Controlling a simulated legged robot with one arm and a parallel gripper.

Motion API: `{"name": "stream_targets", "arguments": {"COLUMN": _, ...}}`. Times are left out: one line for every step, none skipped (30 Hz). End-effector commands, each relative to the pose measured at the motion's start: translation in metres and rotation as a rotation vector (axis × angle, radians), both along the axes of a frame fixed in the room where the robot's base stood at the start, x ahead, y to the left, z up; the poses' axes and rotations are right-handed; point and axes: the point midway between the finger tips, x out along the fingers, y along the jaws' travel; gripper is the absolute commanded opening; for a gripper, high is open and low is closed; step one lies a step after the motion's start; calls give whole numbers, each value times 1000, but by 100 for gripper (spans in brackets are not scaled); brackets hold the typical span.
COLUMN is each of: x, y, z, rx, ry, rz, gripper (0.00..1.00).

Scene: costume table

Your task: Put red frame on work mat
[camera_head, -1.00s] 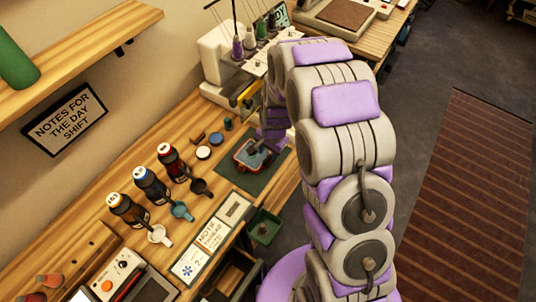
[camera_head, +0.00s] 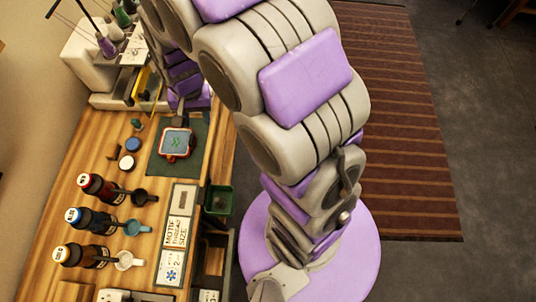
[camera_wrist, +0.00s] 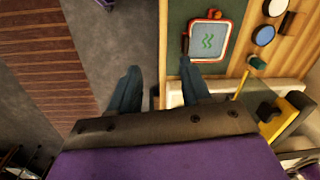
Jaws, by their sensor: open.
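The red frame (camera_head: 188,150) lies on the dark green work mat (camera_head: 163,160) on the wooden table. It holds grey-blue fabric with a green zigzag motif. In the wrist view the red frame (camera_wrist: 231,42) rests on the mat (camera_wrist: 177,50), near its right side there. My gripper (camera_wrist: 161,80) is open, with two dark blue fingers spread apart and nothing between them. It is above and apart from the frame, over the table edge and floor in the wrist view.
A white embroidery machine (camera_head: 88,55) stands at the far end of the table. Several dark bottles line the left, with a black cup (camera_head: 139,196), a blue cup (camera_head: 133,228) and a white cup (camera_head: 124,260) beside them. A green bin (camera_head: 218,200) hangs at the front edge.

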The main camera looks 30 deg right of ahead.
Motion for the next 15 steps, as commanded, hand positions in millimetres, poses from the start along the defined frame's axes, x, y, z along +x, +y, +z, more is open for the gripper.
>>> {"name": "stream_targets", "arguments": {"x": -13, "y": -5, "z": 15, "rx": -2, "ry": 1, "rz": 28, "gripper": 47}}
{"name": "stream_targets", "arguments": {"x": -22, "y": -8, "z": 23, "rx": -4, "ry": 5, "rz": 48, "gripper": 47}}
{"name": "stream_targets", "arguments": {"x": -33, "y": -12, "z": 32, "rx": -7, "ry": 12, "rz": 74, "gripper": 47}}
{"name": "stream_targets", "arguments": {"x": -42, "y": -15, "z": 39, "rx": -9, "ry": 15, "rz": 94, "gripper": 47}}
{"name": "stream_targets", "arguments": {"x": -52, "y": -18, "z": 45, "rx": -11, "ry": 22, "rz": 114, "gripper": 47}}
{"name": "stream_targets", "arguments": {"x": -66, "y": -21, "z": 53, "rx": -13, "ry": 32, "rz": 140, "gripper": 47}}
{"name": "stream_targets", "arguments": {"x": -75, "y": -24, "z": 59, "rx": -14, "ry": 35, "rz": 159, "gripper": 47}}
{"name": "stream_targets", "arguments": {"x": -85, "y": -26, "z": 65, "rx": -16, "ry": 40, "rz": 179, "gripper": 47}}
{"name": "stream_targets", "arguments": {"x": -98, "y": -30, "z": 72, "rx": -19, "ry": 49, "rz": 205, "gripper": 47}}
{"name": "stream_targets", "arguments": {"x": -108, "y": -33, "z": 78, "rx": -21, "ry": 52, "rz": 223, "gripper": 47}}
{"name": "stream_targets", "arguments": {"x": -118, "y": -35, "z": 82, "rx": -22, "ry": 58, "rz": 243, "gripper": 47}}
{"name": "stream_targets", "arguments": {"x": -132, "y": -39, "z": 88, "rx": -24, "ry": 65, "rz": 267, "gripper": 47}}
{"name": "stream_targets", "arguments": {"x": -143, "y": -41, "z": 92, "rx": -24, "ry": 73, "rz": 286, "gripper": 47}}
{"name": "stream_targets", "arguments": {"x": -154, "y": -43, "z": 95, "rx": -26, "ry": 81, "rz": 304, "gripper": 47}}
{"name": "stream_targets", "arguments": {"x": -167, "y": -46, "z": 100, "rx": -28, "ry": 85, "rz": 329, "gripper": 47}}
